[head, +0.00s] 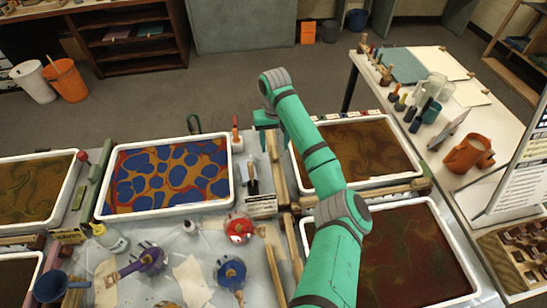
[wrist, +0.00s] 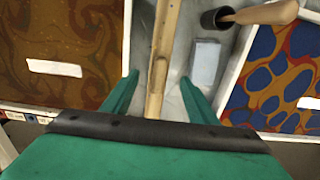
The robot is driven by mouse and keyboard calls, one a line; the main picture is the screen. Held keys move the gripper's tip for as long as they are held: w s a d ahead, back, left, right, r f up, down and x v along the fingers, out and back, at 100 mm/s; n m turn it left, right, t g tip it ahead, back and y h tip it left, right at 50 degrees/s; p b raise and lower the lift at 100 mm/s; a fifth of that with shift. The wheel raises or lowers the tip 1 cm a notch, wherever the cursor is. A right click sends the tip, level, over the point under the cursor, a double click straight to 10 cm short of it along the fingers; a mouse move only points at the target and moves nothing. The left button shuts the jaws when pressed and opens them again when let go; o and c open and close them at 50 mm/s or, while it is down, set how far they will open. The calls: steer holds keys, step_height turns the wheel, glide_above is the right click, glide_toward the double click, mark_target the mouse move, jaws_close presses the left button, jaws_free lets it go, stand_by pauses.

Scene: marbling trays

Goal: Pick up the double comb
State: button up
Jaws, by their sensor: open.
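A long, narrow wooden bar (head: 277,170) lies in the gap between the blue-and-orange tray and the brown tray. It also shows in the wrist view (wrist: 162,50), running up the picture between my fingers. It may be the double comb, but I see no clear teeth, so I cannot tell for sure. My gripper (wrist: 159,78) is open, with one green finger on each side of the bar and a gap to both. In the head view my gripper (head: 265,122) is above the far end of the bar, partly hidden by my arm.
The blue-and-orange tray (head: 229,185) stands left, the brown tray (head: 296,165) right. A wooden-handled tool (wrist: 262,14) and a pale block (wrist: 206,63) lie close beside the bar. Several bottles and pots, including a red one (head: 238,227), crowd the near table.

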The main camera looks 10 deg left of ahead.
mark_target(275, 150)
steer(key=shift+w+a+f, duration=0.1)
steer(key=shift+w+f, duration=0.1)
steer(key=shift+f, duration=1.65)
steer(key=shift+w+f, duration=0.2)
steer(key=shift+f, duration=1.6)
steer(key=c, duration=1)
